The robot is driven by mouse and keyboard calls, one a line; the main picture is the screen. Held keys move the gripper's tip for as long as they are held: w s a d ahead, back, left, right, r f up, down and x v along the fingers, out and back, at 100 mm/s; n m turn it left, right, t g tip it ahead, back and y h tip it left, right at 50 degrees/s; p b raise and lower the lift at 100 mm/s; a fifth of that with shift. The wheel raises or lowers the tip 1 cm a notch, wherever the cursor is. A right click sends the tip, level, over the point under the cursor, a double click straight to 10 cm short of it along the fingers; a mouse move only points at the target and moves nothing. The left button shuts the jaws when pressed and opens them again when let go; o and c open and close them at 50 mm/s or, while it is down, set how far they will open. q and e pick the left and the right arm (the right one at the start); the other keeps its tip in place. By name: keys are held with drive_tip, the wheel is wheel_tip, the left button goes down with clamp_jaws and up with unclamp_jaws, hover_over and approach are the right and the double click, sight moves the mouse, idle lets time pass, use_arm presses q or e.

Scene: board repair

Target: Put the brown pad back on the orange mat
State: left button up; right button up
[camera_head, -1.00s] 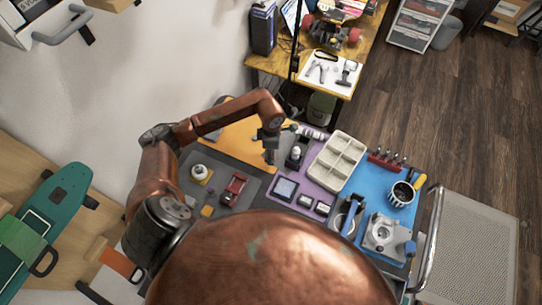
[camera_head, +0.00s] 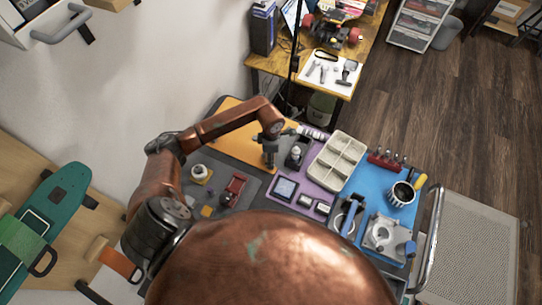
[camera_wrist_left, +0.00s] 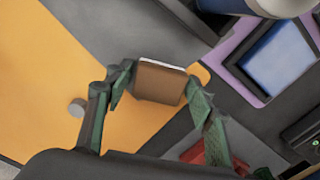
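The brown pad (camera_wrist_left: 160,83) is between the two fingers of my left gripper (camera_wrist_left: 161,80) in the left wrist view. The fingertips press on its opposite sides, so the gripper is shut on it. Behind the pad is the right edge of the orange mat (camera_wrist_left: 60,62), with dark grey surface beyond. In the head view my left gripper (camera_head: 269,160) points down at the right edge of the orange mat (camera_head: 235,142); I cannot make out the pad there. The gap between pad and mat is hard to tell. My right gripper is not in view.
A small grey cylinder (camera_wrist_left: 77,107) stands on the orange mat. The purple mat with a blue-screened device (camera_head: 285,188) and a sectioned beige tray (camera_head: 337,160) lie to the right. A red object (camera_head: 234,189) and a white-topped yellow item (camera_head: 201,173) sit nearer me.

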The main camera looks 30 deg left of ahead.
use_arm(q)
drive_tip(key=shift+o, duration=0.8)
drive_tip(key=shift+r, duration=0.15)
drive_tip(key=shift+r, duration=0.4)
wheel_tip(320, 180, up, 11)
drive_tip(key=shift+r, duration=0.15)
